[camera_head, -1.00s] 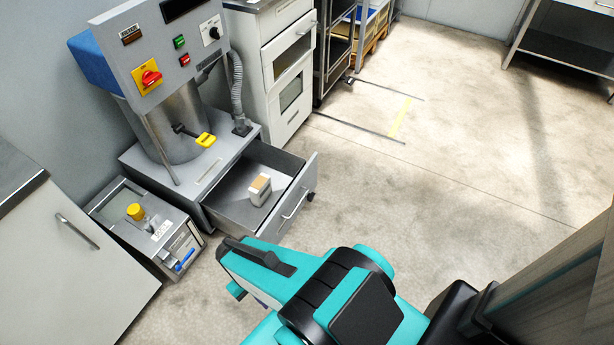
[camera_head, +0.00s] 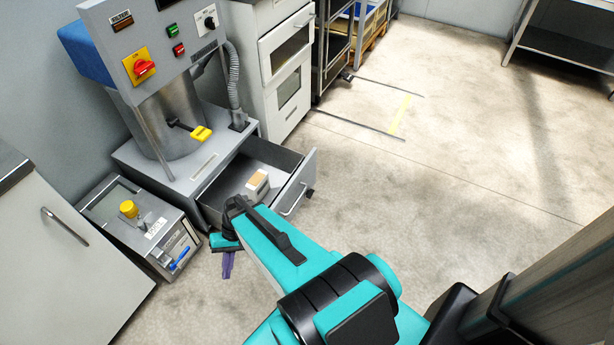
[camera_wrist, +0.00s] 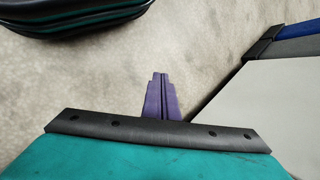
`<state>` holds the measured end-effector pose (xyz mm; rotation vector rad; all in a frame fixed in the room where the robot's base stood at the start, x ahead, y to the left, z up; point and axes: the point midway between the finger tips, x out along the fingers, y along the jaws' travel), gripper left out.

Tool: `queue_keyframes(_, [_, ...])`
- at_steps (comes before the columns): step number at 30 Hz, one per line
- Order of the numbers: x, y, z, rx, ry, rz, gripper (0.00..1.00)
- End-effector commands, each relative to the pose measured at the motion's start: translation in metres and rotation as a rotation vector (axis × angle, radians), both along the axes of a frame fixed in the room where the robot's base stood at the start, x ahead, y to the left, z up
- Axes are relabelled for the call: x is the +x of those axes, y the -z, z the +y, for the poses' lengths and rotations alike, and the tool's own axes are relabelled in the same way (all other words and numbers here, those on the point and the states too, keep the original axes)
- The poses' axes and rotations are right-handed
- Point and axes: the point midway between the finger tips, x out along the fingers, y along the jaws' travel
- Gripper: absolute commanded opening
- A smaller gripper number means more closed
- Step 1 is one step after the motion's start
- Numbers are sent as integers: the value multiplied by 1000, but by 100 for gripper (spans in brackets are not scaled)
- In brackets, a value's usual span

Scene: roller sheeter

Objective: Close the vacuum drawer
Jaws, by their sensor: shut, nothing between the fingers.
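The vacuum drawer (camera_head: 299,190) is pulled open from the grey base of the vacuum machine in the head view. Its front panel has a bar handle (camera_head: 294,199). A small white and tan box (camera_head: 256,183) lies inside. My gripper (camera_head: 228,264) has purple fingers and appears to the left of the drawer front, seemingly apart from it; my arm hides the drawer's near corner. In the wrist view the fingers (camera_wrist: 160,97) are together with nothing between them, over pale floor. The drawer handle is not recognisable there.
The vacuum machine (camera_head: 165,110) stands behind the drawer. A grey boxy unit (camera_head: 150,228) with a yellow knob sits on the floor at left, near my gripper. A white cabinet (camera_head: 50,265) stands further left. The floor (camera_head: 420,190) to the right is clear.

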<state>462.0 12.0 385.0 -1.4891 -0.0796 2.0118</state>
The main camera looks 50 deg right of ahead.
Motion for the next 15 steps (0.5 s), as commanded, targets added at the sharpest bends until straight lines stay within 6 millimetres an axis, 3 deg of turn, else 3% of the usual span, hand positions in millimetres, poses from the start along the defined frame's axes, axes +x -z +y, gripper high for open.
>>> queue_keyframes(1, [15, 6, -13, 14, 44, -21, 0])
queue_keyframes(6, [55, 0, -55, 62, 176, -88, 0])
queue_keyframes(15, [102, -13, -150, 111, 391, -209, 0])
